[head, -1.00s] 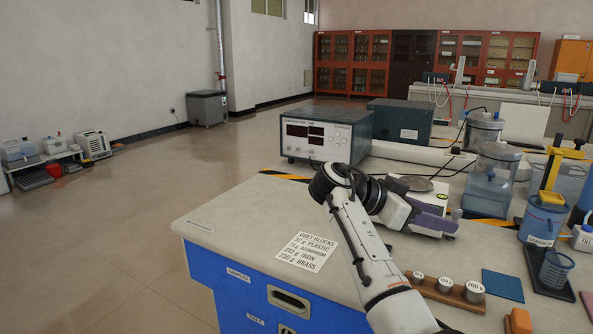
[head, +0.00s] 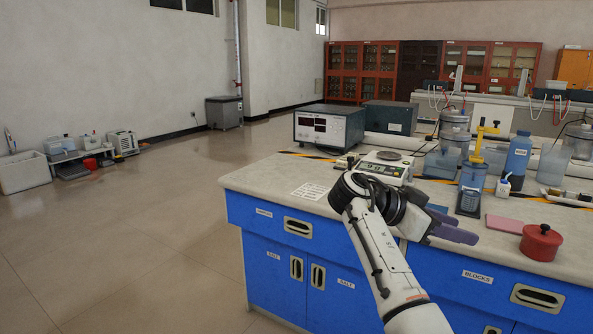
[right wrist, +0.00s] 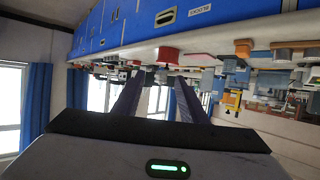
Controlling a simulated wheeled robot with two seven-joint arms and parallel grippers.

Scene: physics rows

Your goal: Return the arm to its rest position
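My right arm reaches up from the bottom of the head view. Its gripper (head: 454,233), with purple fingers, points right and shows in front of the bench's front edge. The right wrist view, which is upside down, shows the two fingers of this gripper (right wrist: 157,98) spread apart with nothing between them. My left gripper is in neither view.
The blue lab bench (head: 285,262) with a pale top stands ahead. A red pot (head: 540,242) sits near its front edge, right of my gripper. A balance (head: 385,166) and a power unit (head: 329,127) stand behind. Open floor (head: 150,240) lies left.

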